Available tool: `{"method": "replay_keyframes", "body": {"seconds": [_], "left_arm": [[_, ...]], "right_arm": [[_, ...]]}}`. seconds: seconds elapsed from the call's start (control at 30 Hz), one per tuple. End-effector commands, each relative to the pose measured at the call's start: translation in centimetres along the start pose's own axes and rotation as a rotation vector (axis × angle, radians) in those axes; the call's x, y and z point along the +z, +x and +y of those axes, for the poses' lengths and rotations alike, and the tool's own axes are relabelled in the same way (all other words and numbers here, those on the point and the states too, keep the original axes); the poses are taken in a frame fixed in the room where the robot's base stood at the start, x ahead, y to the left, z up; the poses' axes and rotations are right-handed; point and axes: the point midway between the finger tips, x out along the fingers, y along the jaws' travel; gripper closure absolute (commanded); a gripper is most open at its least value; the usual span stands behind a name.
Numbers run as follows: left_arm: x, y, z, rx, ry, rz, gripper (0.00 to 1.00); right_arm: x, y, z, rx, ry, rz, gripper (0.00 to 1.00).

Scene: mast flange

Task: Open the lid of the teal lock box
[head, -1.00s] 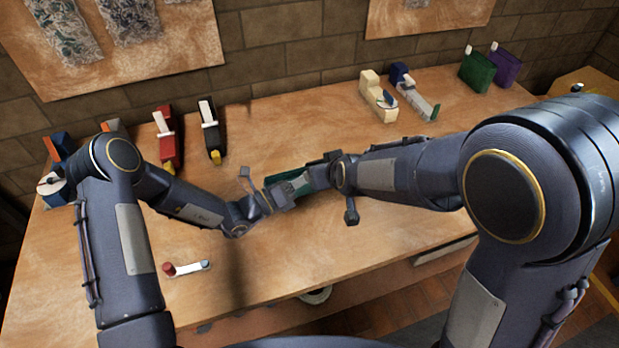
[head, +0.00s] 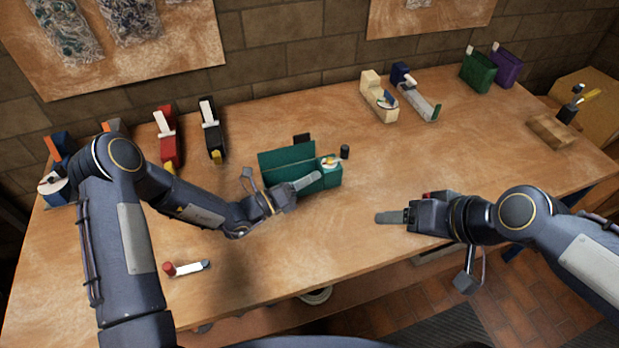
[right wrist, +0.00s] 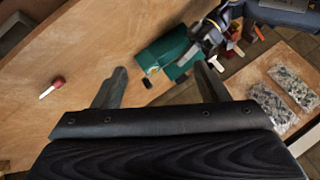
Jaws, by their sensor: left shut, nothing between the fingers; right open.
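The teal lock box (head: 330,180) stands mid-table, with a round white-and-yellow part on its right end. A flat teal panel (head: 287,160), apparently the lid, stands raised along its left part; its lower edge is partly hidden by my left gripper. My left gripper (head: 306,184) is shut and empty, its fingers at the front of the box near the panel; I cannot tell if they touch. My right gripper (head: 390,217) is open and empty, right of and nearer than the box. In the right wrist view, its fingers (right wrist: 160,88) are apart and the box (right wrist: 168,48) lies beyond.
A small black cylinder (head: 344,152) stands just right of the box. A red-ended white tool (head: 187,268) lies front left. Red (head: 168,137) and black (head: 210,130) holders stand back left, cream (head: 378,97) and green (head: 477,72) ones at the back.

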Motion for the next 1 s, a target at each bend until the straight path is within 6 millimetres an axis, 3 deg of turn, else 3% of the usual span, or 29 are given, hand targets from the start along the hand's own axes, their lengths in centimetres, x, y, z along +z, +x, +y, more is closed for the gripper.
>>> {"method": "replay_keyframes", "body": {"seconds": [0.03,0.2,0.4,0.57,0.87,1.0], "left_arm": [[0.0,0.0,0.0,0.0,0.0,0.0,1.0],[0.0,0.0,0.0,0.0,0.0,0.0,1.0],[-0.1,0.0,0.1,-0.001,0.002,0.0,1.0],[-0.7,-0.2,0.6,-0.01,0.036,-0.001,1.0],[-0.5,-0.1,0.3,-0.01,0.042,0.001,1.0],[-0.6,-1.0,0.5,-0.008,0.041,-0.001,1.0]], "right_arm": [[1.0,-1.4,0.6,0.017,0.018,0.013,0.33],[4.4,-4.0,1.8,0.092,0.05,0.012,0.33],[6.7,-4.9,2.5,0.156,0.071,0.006,0.33],[7.6,-4.0,3.3,0.167,0.074,0.004,0.33],[7.4,-4.2,3.1,0.165,0.074,0.005,0.33],[7.6,-4.0,3.3,0.164,0.073,0.005,0.33]]}}
